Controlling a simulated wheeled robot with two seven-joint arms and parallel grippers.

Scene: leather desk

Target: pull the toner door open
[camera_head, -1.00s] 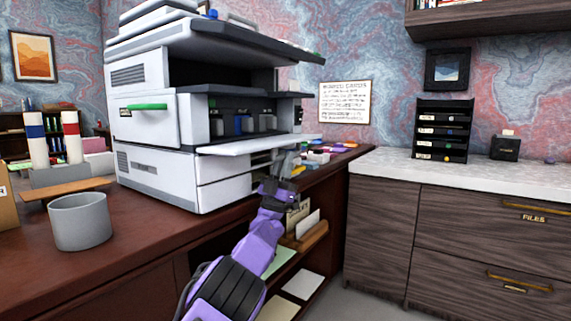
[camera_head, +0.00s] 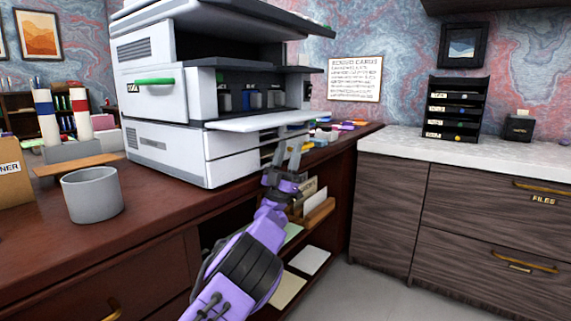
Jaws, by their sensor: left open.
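The white and dark printer (camera_head: 165,150) stands on the desk. Its front bay is open, with several dark and blue cartridges (camera_head: 250,99) inside. A white flap (camera_head: 265,122), which looks like the toner door, lies lowered and nearly level below the bay. A green handle (camera_head: 153,81) is on the printer's left face. My left gripper (camera_head: 286,153) is open and empty, its fingers pointing up, in front of the printer and below the flap's outer part. The fingers look apart from the flap, though the depth gap is hard to tell. My right gripper is not in view.
A grey cup (camera_head: 91,195) and a carton (camera_head: 13,184) stand on the desk at left. Open shelves with papers (camera_head: 305,262) are below my gripper. A dark wood cabinet (camera_head: 440,210) with a pale top stands at right. Grey floor shows at lower right.

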